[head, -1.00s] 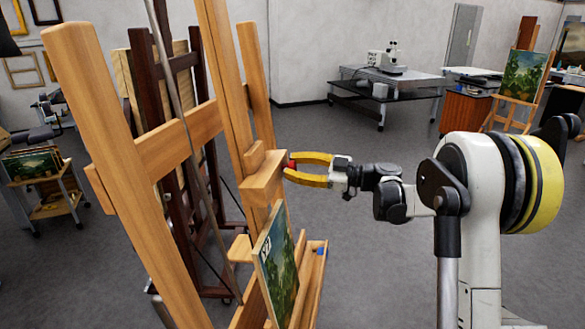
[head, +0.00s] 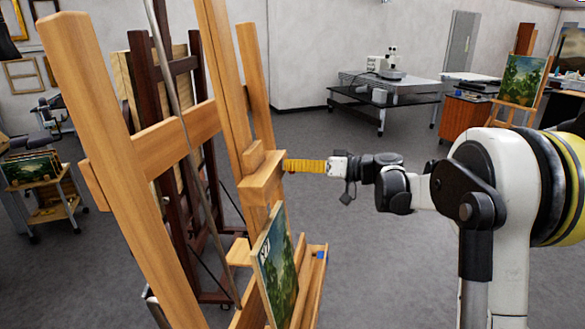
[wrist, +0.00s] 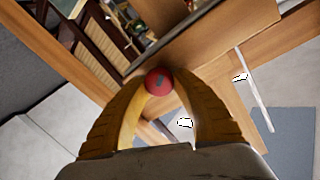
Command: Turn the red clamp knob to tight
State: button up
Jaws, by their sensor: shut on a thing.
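The red clamp knob (wrist: 159,81) sits on the wooden clamp block (head: 262,185) of the easel. In the wrist view it lies between the tips of my yellow gripper (wrist: 157,76), which is shut on it. In the head view my gripper (head: 288,165) reaches the right side of the block from the right, and the knob is hidden behind its fingers. The fingers look edge-on in the head view and tilted in the wrist view. A small dark mark shows on the knob's face.
A landscape painting (head: 277,262) stands on the easel's lower ledge (head: 315,275), below my gripper. The easel's wooden posts (head: 105,150) fill the left. A dark easel (head: 165,120) stands behind. Open grey floor (head: 350,240) lies to the right.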

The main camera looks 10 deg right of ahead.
jog(key=m, duration=0.6)
jog(key=shift+g+h, duration=0.4)
jog(key=m+g, duration=0.1)
jog(key=m, duration=0.4)
jog(key=shift+w+m, duration=0.1)
jog(key=shift+m, duration=0.3)
jog(key=m+g, duration=0.1)
jog(key=m, duration=0.4)
jog(key=shift+m, duration=0.3)
jog(key=m+g+y, duration=0.1)
jog(key=m, duration=0.4)
jog(key=shift+b, duration=0.4)
jog(key=shift+g, duration=0.3)
jog(key=o, duration=1.2)
jog(key=shift+d, duration=0.1)
